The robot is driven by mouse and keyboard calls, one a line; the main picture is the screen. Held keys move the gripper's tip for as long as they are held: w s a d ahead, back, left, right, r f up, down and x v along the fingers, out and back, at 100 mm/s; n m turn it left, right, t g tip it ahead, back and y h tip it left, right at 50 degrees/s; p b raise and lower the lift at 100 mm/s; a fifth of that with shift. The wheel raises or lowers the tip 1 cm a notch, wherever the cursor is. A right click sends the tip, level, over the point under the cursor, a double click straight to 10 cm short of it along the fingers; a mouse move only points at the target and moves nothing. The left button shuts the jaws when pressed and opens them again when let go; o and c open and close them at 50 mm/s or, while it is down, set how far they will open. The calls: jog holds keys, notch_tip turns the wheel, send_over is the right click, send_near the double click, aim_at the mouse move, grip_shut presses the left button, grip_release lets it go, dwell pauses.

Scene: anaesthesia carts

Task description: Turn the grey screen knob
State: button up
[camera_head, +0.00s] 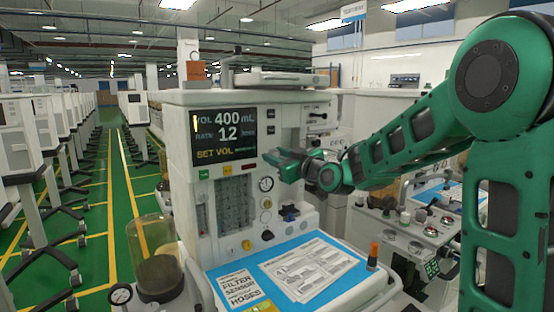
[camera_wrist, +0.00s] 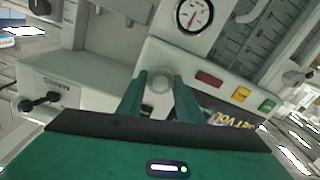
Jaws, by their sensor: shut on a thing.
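The cart's screen (camera_head: 224,136) shows VOL 400 mL, 12 on the rate line and a yellow SET VOL. My gripper (camera_head: 272,158) is at the panel just right of the screen's lower corner. In the wrist view, the two green fingers of my gripper (camera_wrist: 160,82) are shut on a round grey knob (camera_wrist: 161,84), one finger on each side. The knob's face shows between the fingertips; its sides are partly hidden. In the head view the gripper covers the knob.
A round gauge (camera_head: 266,184) lies below the gripper and shows in the wrist view (camera_wrist: 194,14). Red, yellow and green buttons sit along the panel under the screen. A blue work surface (camera_head: 222,272) with printed sheets juts out below. Another cart stands right, behind my arm.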

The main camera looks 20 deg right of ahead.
jog(key=shift+d+f, duration=0.15)
jog(key=shift+d, duration=0.05)
jog(key=o, duration=1)
jog(key=shift+w, duration=0.1)
jog(key=shift+o, duration=0.2)
jog(key=shift+a, duration=0.1)
jog(key=v, duration=1)
jog(key=shift+s, duration=0.4)
